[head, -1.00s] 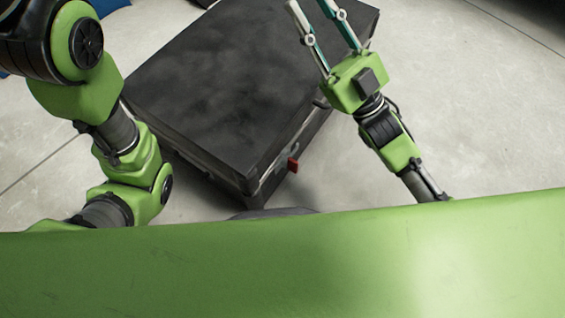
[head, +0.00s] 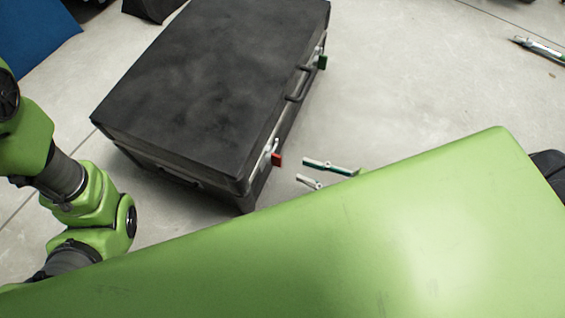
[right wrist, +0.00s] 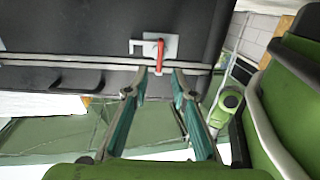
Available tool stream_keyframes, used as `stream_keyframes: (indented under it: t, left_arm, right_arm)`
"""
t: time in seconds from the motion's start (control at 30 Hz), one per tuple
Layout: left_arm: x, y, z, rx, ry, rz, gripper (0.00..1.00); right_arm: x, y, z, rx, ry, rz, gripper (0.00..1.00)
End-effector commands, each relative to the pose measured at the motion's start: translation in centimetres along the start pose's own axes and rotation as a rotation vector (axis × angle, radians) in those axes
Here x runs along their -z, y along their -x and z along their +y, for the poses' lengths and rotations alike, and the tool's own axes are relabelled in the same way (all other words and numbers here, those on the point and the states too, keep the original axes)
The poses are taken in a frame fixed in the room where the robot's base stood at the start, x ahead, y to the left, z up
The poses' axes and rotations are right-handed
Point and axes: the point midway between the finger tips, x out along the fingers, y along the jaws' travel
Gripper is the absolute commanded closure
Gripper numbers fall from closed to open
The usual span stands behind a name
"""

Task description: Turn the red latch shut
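A large black case (head: 215,85) lies on the floor with its lid down. The red latch (head: 277,159) is on its side, near the front corner. In the right wrist view the red latch (right wrist: 160,56) hangs from a grey metal plate, its lower end lined up between my fingertips. My right gripper (head: 301,170) is open and empty, with its fingertips a short gap right of the latch; it also shows in the right wrist view (right wrist: 159,77). My left arm is at the left edge, its gripper not visible.
A green latch (head: 322,62) and a dark handle (head: 296,85) are farther along the same side of the case. A blue object (head: 38,38) stands at the upper left. A pen-like object (head: 540,47) shows at the upper right.

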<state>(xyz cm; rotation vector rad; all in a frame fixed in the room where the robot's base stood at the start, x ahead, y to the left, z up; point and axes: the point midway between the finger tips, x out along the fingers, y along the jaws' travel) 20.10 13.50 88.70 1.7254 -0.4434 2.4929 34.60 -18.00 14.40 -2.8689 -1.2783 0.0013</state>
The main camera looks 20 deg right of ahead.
Motion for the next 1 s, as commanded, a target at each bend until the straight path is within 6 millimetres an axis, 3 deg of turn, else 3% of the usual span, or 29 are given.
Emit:
stream_keyframes:
  t: [0.03, 0.2, 0.4, 0.77, 0.8, 0.9, 1.0]
  left_arm:
    - [0.3, 1.1, 0.2, 0.0, 0.0, 0.0, 1.0]
    - [0.8, 2.5, 0.5, 0.001, 0.001, -0.001, 1.0]
    - [1.1, 3.5, 0.7, 0.001, 0.001, -0.002, 1.0]
    - [1.1, 3.5, 0.7, 0.001, 0.001, -0.002, 1.0]
    - [1.1, 3.5, 0.7, 0.001, 0.001, -0.002, 1.0]
    - [1.1, 3.5, 0.7, 0.001, 0.0, -0.002, 1.0]
    - [1.1, 3.5, 0.7, 0.001, 0.0, -0.002, 1.0]
  right_arm:
    - [-0.4, -1.2, 0.0, 0.001, 0.002, 0.006, 0.76]
    - [-0.3, -4.5, 0.0, 0.0, 0.001, 0.005, 0.76]
    - [-0.1, -6.8, 0.0, 0.0, 0.001, 0.003, 0.76]
    - [0.0, -7.5, 0.0, -0.001, 0.001, 0.0, 0.76]
    - [0.0, -7.5, 0.0, -0.001, 0.001, 0.0, 0.79]
    - [0.0, -7.4, 0.0, -0.001, 0.001, 0.0, 1.0]
    - [0.0, -7.4, 0.0, -0.001, 0.001, 0.0, 1.0]
